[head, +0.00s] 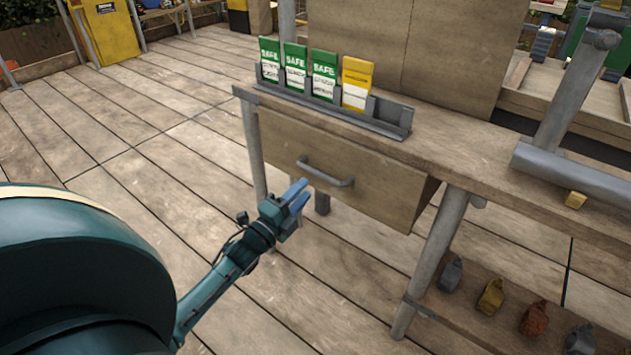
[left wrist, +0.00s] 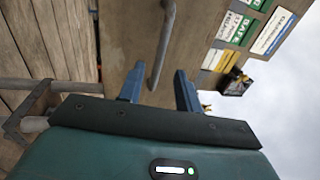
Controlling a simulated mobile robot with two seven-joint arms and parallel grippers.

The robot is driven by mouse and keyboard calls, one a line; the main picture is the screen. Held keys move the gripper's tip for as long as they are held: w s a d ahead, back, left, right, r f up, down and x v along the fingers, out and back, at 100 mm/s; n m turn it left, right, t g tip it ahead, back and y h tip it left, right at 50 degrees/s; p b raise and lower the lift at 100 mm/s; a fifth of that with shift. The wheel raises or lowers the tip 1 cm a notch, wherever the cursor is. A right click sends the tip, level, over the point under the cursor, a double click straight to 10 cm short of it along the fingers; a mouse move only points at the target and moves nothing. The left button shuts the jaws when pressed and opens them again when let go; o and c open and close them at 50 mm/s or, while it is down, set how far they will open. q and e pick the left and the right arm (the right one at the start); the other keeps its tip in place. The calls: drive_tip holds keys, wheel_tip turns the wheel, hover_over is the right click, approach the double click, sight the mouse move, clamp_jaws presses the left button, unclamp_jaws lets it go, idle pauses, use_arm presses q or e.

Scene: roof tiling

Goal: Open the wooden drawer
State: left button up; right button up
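The wooden drawer (head: 345,165) sits under the workbench top, its front close beneath the bench edge, and looks shut. Its grey bar handle (head: 325,172) is on the front face. My left gripper (head: 298,193) is open and empty, just in front of and slightly below the handle's left end. In the left wrist view, the handle (left wrist: 162,50) runs lengthwise between the two blue fingertips of the left gripper (left wrist: 159,72), with the drawer face behind. I see no contact, and the exact gap is unclear. My right gripper is not in view.
A grey rack (head: 385,123) with green and yellow cards stands on the workbench top (head: 470,150). A metal bench leg (head: 432,260) stands right of the drawer. Several small blocks lie on the lower shelf. The plank floor (head: 130,150) left of the bench is clear.

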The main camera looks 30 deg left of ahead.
use_arm(q)
drive_tip(key=b+x, duration=0.1)
drive_tip(key=x, duration=0.5)
drive_tip(key=shift+c, duration=0.2)
clamp_jaws()
